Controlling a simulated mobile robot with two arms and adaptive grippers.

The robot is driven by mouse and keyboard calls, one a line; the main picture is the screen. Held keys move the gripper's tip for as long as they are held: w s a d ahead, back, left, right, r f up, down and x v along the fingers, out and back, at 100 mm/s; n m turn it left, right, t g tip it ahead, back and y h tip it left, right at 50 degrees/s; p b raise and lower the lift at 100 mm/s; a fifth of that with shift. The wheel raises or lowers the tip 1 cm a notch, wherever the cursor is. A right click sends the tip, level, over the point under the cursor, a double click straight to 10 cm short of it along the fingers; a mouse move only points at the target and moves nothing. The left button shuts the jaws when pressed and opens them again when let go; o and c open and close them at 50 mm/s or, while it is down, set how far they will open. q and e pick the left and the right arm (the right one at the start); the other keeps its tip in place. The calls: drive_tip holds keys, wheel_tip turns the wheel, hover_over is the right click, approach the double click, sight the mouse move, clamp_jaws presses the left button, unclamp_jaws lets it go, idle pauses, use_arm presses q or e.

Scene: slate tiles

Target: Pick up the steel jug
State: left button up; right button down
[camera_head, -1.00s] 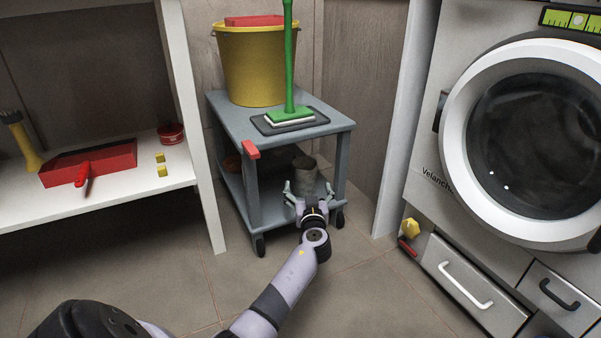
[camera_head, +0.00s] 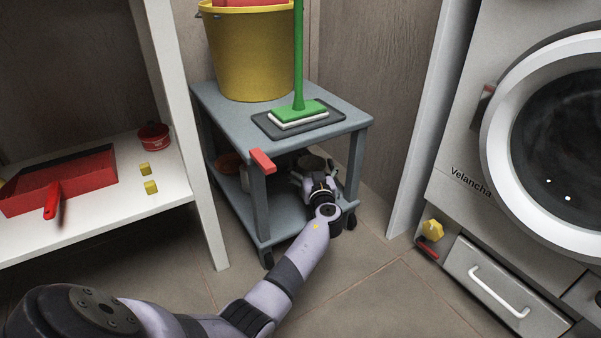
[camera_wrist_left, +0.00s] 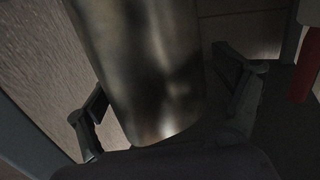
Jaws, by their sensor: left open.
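The steel jug (camera_wrist_left: 150,70) fills the middle of the left wrist view, a dull metal body leaning in the picture. In the head view only a bit of the jug (camera_head: 313,163) shows on the trolley's lower shelf, behind my left gripper. My left gripper (camera_head: 315,177) reaches in under the trolley's top. In the left wrist view its fingers (camera_wrist_left: 165,108) are open, one on each side of the jug. I cannot tell whether either finger touches it. The jug's rim and handle are out of the wrist view. My right gripper is not in view.
The grey trolley (camera_head: 225,112) carries a yellow bucket (camera_head: 250,55) and a green-handled mop (camera_head: 299,112) on top. Its legs and top edge close in around my arm. A washing machine (camera_head: 465,150) stands right, white shelving (camera_head: 150,205) left.

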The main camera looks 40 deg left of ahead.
use_arm(q)
drive_tip(key=shift+w+a, duration=0.1)
drive_tip(key=shift+w, duration=0.1)
drive_tip(key=shift+c, duration=0.4)
drive_tip(key=c, duration=1.7)
drive_tip(key=shift+c, duration=0.5)
drive_tip(key=shift+r, duration=0.15)
